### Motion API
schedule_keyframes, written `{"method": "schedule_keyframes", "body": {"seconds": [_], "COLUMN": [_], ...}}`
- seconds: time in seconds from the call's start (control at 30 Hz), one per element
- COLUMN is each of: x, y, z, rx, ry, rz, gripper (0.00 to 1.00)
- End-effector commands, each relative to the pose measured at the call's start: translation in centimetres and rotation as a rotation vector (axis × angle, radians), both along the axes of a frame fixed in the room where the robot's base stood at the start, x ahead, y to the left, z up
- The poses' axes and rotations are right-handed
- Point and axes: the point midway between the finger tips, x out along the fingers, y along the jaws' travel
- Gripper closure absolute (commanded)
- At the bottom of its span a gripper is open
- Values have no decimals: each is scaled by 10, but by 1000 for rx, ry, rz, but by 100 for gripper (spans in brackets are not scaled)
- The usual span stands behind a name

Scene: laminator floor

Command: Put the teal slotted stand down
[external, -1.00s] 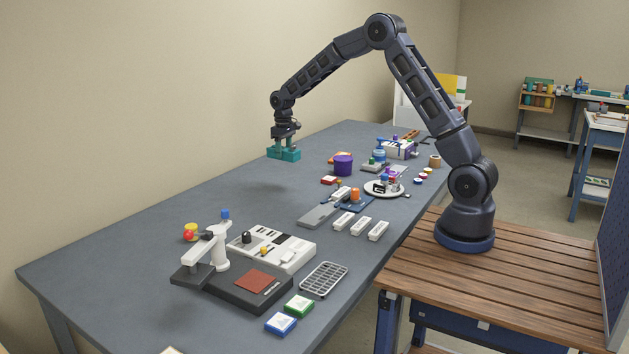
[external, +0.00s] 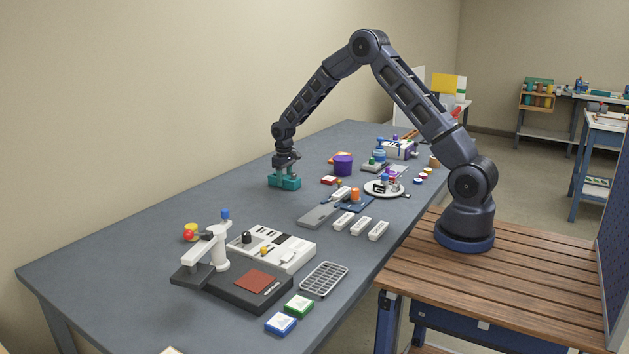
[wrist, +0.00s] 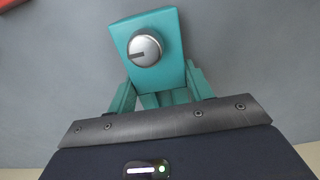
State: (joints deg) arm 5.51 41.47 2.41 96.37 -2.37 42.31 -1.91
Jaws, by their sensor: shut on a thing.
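The teal slotted stand (external: 285,182) is at my gripper on the left rear part of the grey table. In the wrist view the stand (wrist: 160,72) is a teal block with a round silver knob on its near face. My gripper (external: 285,168) points down and is shut on the stand from above. The stand's underside looks at or very near the table top; I cannot tell whether it touches. The fingertips are mostly hidden by the stand in the wrist view.
The grey table (external: 215,190) is clear around the stand. A purple tub (external: 343,165) and a small red item (external: 330,180) stand to its right. A white machine (external: 272,248) and a white-armed press (external: 218,250) are nearer the front. The wall runs behind.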

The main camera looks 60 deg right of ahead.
Motion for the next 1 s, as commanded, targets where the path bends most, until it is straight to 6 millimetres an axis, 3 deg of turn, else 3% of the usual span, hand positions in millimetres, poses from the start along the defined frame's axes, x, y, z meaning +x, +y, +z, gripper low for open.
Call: {"method": "schedule_keyframes", "body": {"seconds": [0.33, 0.37, 0.43, 0.47, 0.77, 1.0], "x": [1, 0, 0, 0, 0, 1], "y": [0, 0, 0, 0, 0, 0], "z": [-2, -2, -2, -2, 0, 27], "rx": [0, 0, 0, 0, 0, -1], "ry": [-2, -1, -1, -1, -2, -5], "rz": [0, 0, 0, 0, 0, 1], "gripper": [84, 43, 30, 27, 27, 27]}}
